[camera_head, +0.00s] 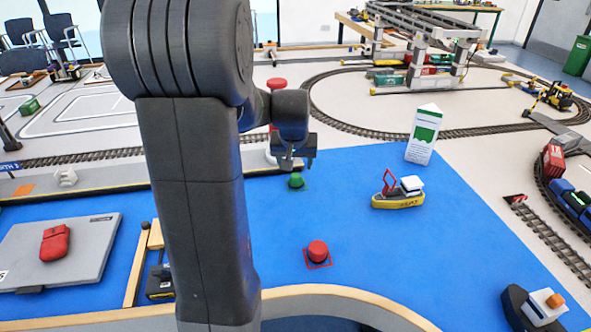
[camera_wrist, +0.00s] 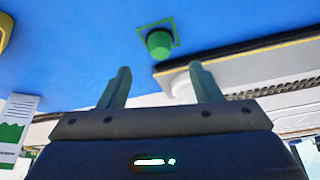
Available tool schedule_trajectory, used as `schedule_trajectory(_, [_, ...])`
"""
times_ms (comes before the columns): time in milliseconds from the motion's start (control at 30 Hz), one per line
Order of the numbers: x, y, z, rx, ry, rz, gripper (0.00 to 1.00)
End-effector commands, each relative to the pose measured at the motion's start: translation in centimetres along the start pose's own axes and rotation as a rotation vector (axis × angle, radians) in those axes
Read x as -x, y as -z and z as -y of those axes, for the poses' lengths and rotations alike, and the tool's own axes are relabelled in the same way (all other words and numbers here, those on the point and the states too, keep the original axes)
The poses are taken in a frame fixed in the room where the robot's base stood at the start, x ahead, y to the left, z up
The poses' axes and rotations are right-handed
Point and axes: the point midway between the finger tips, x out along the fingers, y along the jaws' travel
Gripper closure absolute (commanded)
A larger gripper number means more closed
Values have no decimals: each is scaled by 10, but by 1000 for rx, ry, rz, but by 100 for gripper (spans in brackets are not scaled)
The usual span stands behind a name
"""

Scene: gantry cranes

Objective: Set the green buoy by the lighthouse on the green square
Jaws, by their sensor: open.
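The green buoy (camera_head: 296,182) stands upright on the blue surface, inside the green square outline (camera_head: 306,187). The wrist view also shows the buoy (camera_wrist: 159,43) in the square (camera_wrist: 175,28), hiding part of its near edge. My gripper (camera_head: 297,161) is open and empty just above the buoy in the head view. In the wrist view its fingertips (camera_wrist: 160,68) are apart and the buoy is beyond them, not between them. The red-and-white lighthouse (camera_head: 277,84) stands just behind, partly hidden by my arm; a white round base shows in the wrist view (camera_wrist: 182,84).
A red buoy (camera_head: 318,250) sits on a red square nearer me. A yellow boat (camera_head: 398,198) and a white-green sign block (camera_head: 423,134) stand to the right. A grey quay edge (camera_head: 110,190) runs behind. Blue surface between the buoys is clear.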

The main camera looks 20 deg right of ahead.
Motion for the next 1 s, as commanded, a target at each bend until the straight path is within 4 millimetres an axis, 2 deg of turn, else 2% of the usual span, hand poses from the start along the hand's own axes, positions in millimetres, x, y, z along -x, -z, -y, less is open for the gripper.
schedule_trajectory(100, [18, 1, 0, 0, 0, -2, 42])
schedule_trajectory(267, [29, 0, 0, 0, 0, 0, 42])
schedule_trajectory(1000, [30, 0, 0, 0, 0, 1, 42])
